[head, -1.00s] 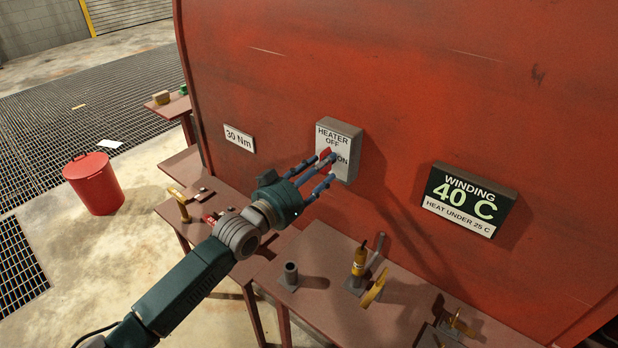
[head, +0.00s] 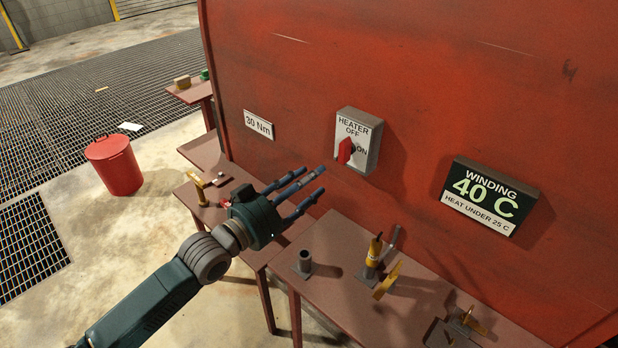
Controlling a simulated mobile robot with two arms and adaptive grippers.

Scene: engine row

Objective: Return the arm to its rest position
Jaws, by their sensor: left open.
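My left gripper (head: 308,188) is open and empty, in the middle of the head view. Its blue-grey fingers point up and right, in front of the red machine wall (head: 300,80). A grey heater switch box (head: 361,128) is fixed to that wall, above and right of the fingertips and apart from them. Its red knob (head: 346,150) points up toward the OFF label. The left arm reaches in from the lower left. My right gripper is not in view.
Brown tables (head: 335,305) run along the wall below the hand, with a dark cylinder (head: 304,261) and a yellow-handled tool (head: 374,250). A winding sign (head: 489,196) reads 40 C. A red bin (head: 114,163) stands on the floor at left.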

